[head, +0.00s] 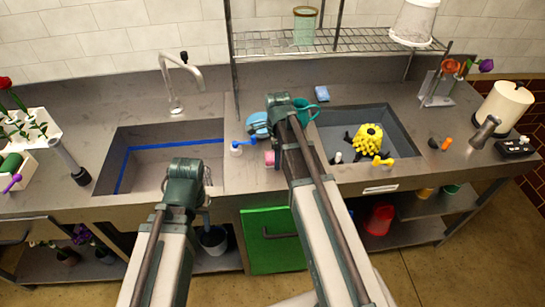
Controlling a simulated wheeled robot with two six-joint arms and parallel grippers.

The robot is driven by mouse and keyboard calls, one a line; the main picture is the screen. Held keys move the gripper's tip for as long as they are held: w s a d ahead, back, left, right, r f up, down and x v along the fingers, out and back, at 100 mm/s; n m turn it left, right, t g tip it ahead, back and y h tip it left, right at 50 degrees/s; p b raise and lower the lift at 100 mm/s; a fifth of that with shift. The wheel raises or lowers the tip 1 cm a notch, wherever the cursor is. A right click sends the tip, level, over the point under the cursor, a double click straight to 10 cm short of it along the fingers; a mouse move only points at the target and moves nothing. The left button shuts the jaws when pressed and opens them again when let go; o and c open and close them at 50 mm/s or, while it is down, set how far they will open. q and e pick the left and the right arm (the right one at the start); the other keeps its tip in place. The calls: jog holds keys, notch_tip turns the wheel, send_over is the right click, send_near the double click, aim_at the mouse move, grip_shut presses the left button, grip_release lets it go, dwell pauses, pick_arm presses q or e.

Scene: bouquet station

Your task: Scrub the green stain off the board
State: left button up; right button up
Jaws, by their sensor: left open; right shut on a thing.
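I cannot make out a board or a green stain in the head view; my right arm covers part of the counter between the basins. My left gripper (185,170) is open and empty over the front edge of the left basin. My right gripper (279,101) is shut over the counter between the basins, left of a teal mug (303,111). What it holds is hidden by the gripper. A small pink block (270,158) lies on the counter left of my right arm. A blue sponge-like block (322,93) lies behind the right basin.
A light blue round thing (258,124) and a small white bottle (236,149) stand left of my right arm. The left basin (160,175) looks empty. The right basin (395,125) holds a yellow knobbly thing (368,138). A wire shelf (340,42) hangs behind.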

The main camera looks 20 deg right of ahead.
jog(key=shift+s+d, duration=0.1)
jog(key=shift+d, duration=0.15)
jog(key=shift+s+d+r, duration=0.1)
jog(key=shift+s+d, duration=0.15)
jog(key=shift+d, duration=1)
jog(key=shift+s+d+f, duration=0.1)
jog(key=shift+s+d, duration=0.1)
jog(key=shift+d, duration=1)
jog(key=shift+s+d+r, duration=0.1)
jog(key=shift+s+d, duration=0.15)
jog(key=shift+d, duration=1)
notch_tip(320, 180, up, 6)
jog(key=p, duration=0.6)
notch_tip(320, 180, up, 3)
jog(key=p, duration=0.3)
